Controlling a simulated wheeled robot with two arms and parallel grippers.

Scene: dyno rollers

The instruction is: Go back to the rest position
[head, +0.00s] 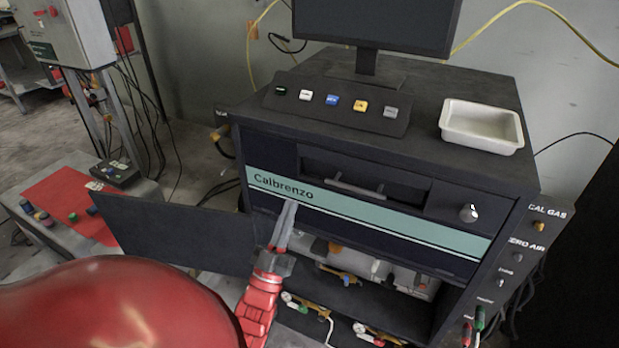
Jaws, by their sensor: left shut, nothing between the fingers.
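My left gripper (284,226) is in front of the black cabinet (440,206) with the teal "Calbrenzo" stripe. Its grey fingers are together, point up and hold nothing. They overlap the drawer front in the picture; I cannot tell whether they touch it. The drawer handle (342,186) is to the right of the fingertips. My right gripper is not in view.
A dark door panel (165,232) stands open left of the gripper. Valves and hoses (315,308) fill the lower shelf. A white tray (482,126), button panel (338,102) and monitor (376,22) are on top. A red mat (62,193) lies left.

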